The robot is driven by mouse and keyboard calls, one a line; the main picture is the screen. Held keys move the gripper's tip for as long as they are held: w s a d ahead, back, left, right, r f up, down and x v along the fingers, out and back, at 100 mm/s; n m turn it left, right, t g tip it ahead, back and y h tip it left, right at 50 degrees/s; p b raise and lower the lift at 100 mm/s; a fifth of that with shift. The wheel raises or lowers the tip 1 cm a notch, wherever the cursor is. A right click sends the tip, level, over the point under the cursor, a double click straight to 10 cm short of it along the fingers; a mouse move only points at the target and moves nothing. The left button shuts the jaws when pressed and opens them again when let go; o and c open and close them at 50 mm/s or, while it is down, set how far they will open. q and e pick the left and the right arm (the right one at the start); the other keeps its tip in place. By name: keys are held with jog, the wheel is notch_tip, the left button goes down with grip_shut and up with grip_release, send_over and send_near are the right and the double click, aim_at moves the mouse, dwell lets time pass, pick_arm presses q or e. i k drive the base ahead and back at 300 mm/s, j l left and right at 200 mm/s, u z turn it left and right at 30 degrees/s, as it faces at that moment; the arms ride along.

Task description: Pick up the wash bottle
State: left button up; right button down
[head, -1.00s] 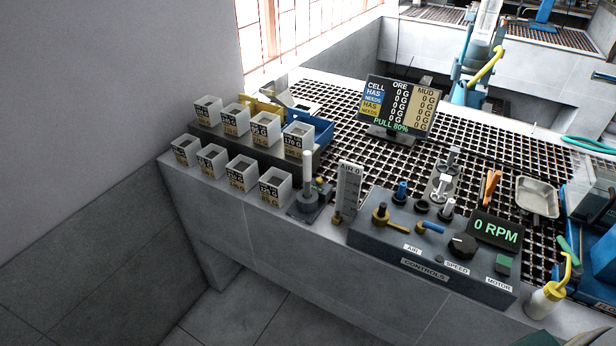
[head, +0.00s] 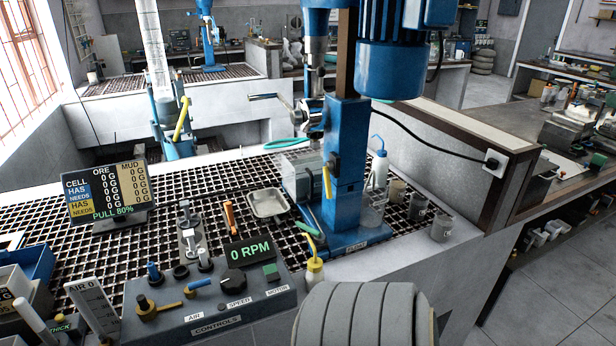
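Two spouted bottles show in the head view. A white bottle with a blue bent spout (head: 381,171) stands upright at the back right of the bench, just right of the blue machine column. A smaller bottle with a yellow cap and yellow bent spout (head: 314,272) stands at the bench's front edge, right of the control box. I cannot tell from labels which is the wash bottle. No gripper fingers show in this view, and both bottles stand free of any gripper.
The blue flotation machine (head: 345,150) rises beside the bottles. Grey cups (head: 442,228) stand right of the blue-spouted bottle. The control box (head: 215,300), a metal pan (head: 267,203) and a display screen (head: 107,193) stand to the left. The floor at the right is open.

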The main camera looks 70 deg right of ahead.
aim_at(380, 164)
jog(key=z, duration=2.8)
